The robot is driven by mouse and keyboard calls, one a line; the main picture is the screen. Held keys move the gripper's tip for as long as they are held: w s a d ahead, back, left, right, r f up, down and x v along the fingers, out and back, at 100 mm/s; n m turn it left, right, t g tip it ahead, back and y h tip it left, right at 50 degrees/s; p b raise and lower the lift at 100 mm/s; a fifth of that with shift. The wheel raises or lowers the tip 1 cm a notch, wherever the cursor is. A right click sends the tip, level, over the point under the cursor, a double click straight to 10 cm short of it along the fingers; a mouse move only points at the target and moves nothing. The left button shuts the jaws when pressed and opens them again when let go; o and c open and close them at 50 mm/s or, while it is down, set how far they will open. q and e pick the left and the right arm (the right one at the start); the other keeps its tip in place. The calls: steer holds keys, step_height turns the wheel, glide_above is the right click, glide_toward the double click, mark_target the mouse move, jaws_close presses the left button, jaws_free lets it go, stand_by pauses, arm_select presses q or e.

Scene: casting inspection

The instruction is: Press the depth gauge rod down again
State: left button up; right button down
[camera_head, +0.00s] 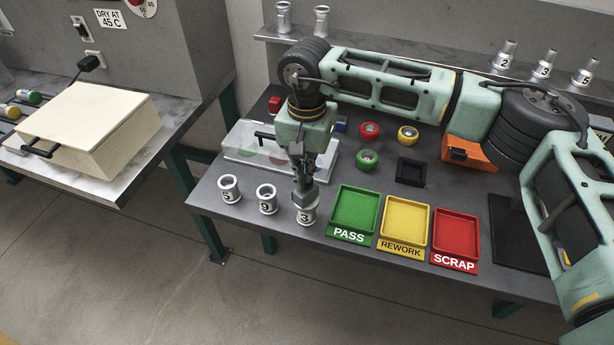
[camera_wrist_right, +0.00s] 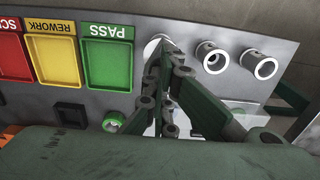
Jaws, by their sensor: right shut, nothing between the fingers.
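My right gripper (camera_head: 303,188) is shut and points down over the rightmost cylindrical metal casting (camera_head: 307,217), marked 3, at the front edge of the bench. A small grey block (camera_head: 305,199) sits at the casting's top, right under the fingertips; it may be the depth gauge, but its rod cannot be made out. In the right wrist view the shut fingers (camera_wrist_right: 163,60) cover most of this casting (camera_wrist_right: 152,45), and no rod shows clearly. Whether the fingertips touch anything cannot be told. My left gripper is not in view.
Two more castings (camera_head: 229,189) (camera_head: 267,199) stand to the left. Green PASS (camera_head: 347,235), yellow REWORK (camera_head: 401,248) and red SCRAP (camera_head: 455,261) trays lie to the right. A clear lidded box (camera_head: 240,150) and coloured rings (camera_head: 367,159) are behind. An orange holder (camera_head: 466,158) stands farther right.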

steer(key=shift+w+r, duration=0.1)
steer(key=shift+r, duration=0.35)
step_height(320, 180, up, 7)
steer(key=p, duration=0.3)
stand_by(0.4)
steer(key=shift+a, duration=0.1)
